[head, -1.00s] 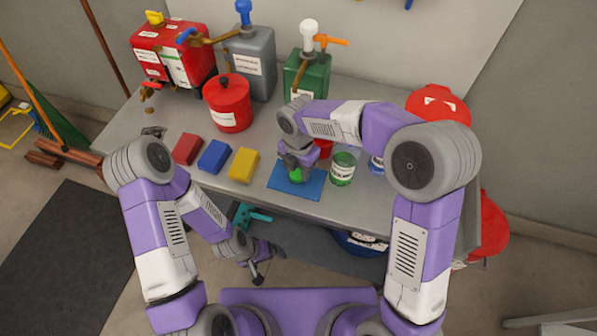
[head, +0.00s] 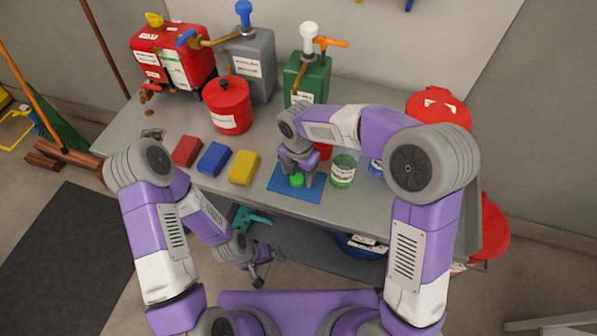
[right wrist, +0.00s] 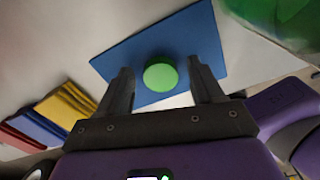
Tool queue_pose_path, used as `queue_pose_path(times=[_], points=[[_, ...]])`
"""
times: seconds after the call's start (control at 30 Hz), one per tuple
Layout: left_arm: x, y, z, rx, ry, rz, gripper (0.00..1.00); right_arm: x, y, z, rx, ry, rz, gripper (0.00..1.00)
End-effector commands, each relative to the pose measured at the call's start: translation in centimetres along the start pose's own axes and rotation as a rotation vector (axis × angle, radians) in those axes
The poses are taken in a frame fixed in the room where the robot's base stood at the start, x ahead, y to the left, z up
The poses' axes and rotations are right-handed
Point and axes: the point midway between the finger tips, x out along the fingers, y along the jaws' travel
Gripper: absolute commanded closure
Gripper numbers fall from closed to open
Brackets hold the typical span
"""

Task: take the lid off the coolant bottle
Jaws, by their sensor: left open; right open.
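A round green lid (head: 297,181) lies on the blue mat (head: 312,193) near the table's front edge. It also shows in the right wrist view (right wrist: 160,75), between the two fingers. My right gripper (head: 296,176) is open just above the lid, a finger on either side, apart from it as far as I can tell. The coolant bottle (head: 342,172), a clear jar with green contents and a label, stands upright and uncovered right of the mat. Its blurred green side fills the upper right corner of the right wrist view (right wrist: 290,22). My left gripper (head: 268,268) is open and empty, low in front of the table.
A red container (head: 323,151) and a blue one (head: 376,167) stand close to the bottle, partly hidden by my right arm. Pump canisters and a red lidded pot (head: 228,105) stand behind.

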Motion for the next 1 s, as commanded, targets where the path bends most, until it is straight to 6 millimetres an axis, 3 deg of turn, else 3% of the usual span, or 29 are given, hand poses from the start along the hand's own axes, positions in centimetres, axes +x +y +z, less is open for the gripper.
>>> queue_pose_path(times=[0.5, 0.7, 1.0], points=[[-3.1, 1.2, 0.1, 0.000, 0.000, 0.000, 0.00, -10.1, 0.1, 0.0, 0.001, -0.001, 0.004, 0.34], [-3.5, 1.3, 0.1, 0.000, 0.000, 0.000, 0.00, -11.8, 0.0, 0.0, 0.001, 0.000, 0.002, 0.34], [-3.5, 1.3, 0.1, 0.000, 0.000, 0.000, 0.00, -11.9, 0.0, 0.0, 0.000, 0.000, 0.002, 0.34]])
